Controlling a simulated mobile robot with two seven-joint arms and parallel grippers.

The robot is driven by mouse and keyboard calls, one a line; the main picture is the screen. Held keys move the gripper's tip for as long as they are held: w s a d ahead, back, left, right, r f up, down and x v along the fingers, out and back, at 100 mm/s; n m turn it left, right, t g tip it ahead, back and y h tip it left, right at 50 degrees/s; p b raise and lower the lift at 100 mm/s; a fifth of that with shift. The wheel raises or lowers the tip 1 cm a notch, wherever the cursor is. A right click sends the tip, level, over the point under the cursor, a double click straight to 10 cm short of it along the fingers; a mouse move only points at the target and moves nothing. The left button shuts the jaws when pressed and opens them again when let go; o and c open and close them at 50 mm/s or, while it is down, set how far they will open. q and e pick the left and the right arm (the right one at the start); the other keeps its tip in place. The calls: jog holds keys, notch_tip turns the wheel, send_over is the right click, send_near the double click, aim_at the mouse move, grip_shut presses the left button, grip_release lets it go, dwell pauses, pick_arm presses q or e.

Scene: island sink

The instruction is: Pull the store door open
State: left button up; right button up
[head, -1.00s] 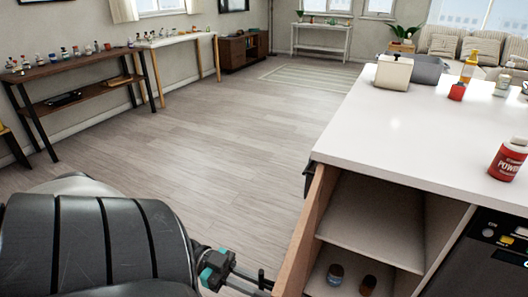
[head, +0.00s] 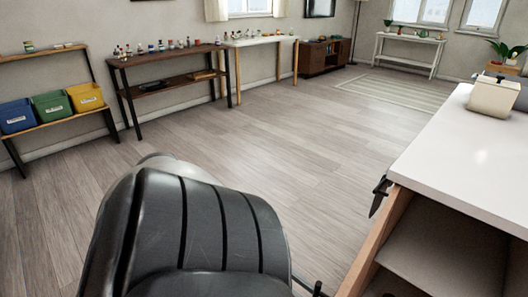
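The store door (head: 378,243) is a light wooden panel at the front left of the white-topped island. It stands open, seen nearly edge-on, and the shelved compartment (head: 440,240) behind it is exposed. A dark pointed piece (head: 380,194) sticks out at the door's top corner. My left arm fills the lower middle of the head view. Only a small dark part of my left gripper (head: 314,288) shows at the bottom edge, left of the door; its fingers are mostly hidden or cut off. My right gripper is out of view.
The island's white top (head: 465,150) carries a cream box (head: 493,96). Blue, green and yellow bins (head: 52,105) stand on a shelf at the left. Tables with small bottles line the far wall. The wooden floor (head: 300,150) between is clear.

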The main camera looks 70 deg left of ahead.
pick_arm(q)
jog(key=b+v, duration=0.2)
jog(key=v, duration=1)
jog(key=shift+b, duration=0.3)
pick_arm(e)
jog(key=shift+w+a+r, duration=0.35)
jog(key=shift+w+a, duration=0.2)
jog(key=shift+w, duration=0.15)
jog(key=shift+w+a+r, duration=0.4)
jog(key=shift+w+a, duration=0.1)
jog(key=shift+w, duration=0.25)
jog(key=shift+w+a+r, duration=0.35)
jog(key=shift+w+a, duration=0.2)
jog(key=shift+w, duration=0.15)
pick_arm(q)
jog(key=shift+s+a, duration=0.1)
